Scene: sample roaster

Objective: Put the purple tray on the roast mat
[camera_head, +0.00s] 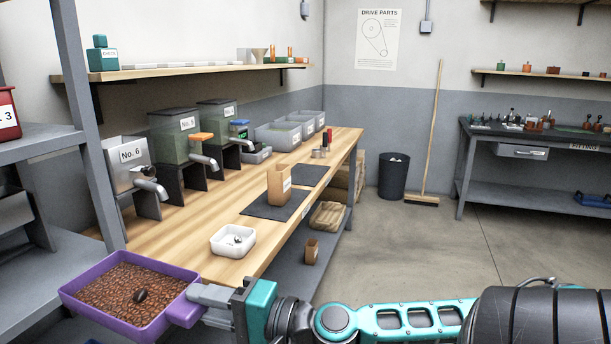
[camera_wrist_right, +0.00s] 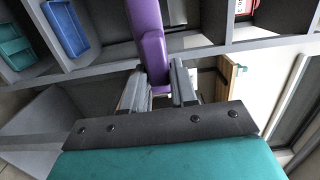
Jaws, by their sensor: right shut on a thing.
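The purple tray (camera_head: 170,325) is at the lower left of the head view, full of brown beans (camera_head: 120,292) with a dark oval piece lying on them. My right gripper (camera_head: 197,303) is shut on the tray's right-hand end. In the wrist view the purple edge (camera_wrist_right: 148,40) sits between the fingers (camera_wrist_right: 160,88). The tray is near the bench's near end, apart from the mats. Two dark mats lie on the bench: a nearer one (camera_head: 258,207) and a farther one (camera_head: 312,174). I cannot tell which is the roast mat. My left gripper is not in view.
A brown bag (camera_head: 279,187) stands on the nearer mat. A white dish (camera_head: 233,244) sits on the wooden bench (camera_head: 180,243) between tray and mats. Numbered dispensers (camera_head: 130,165) line the bench's back. A grey shelf rack (camera_head: 45,137) stands close at left.

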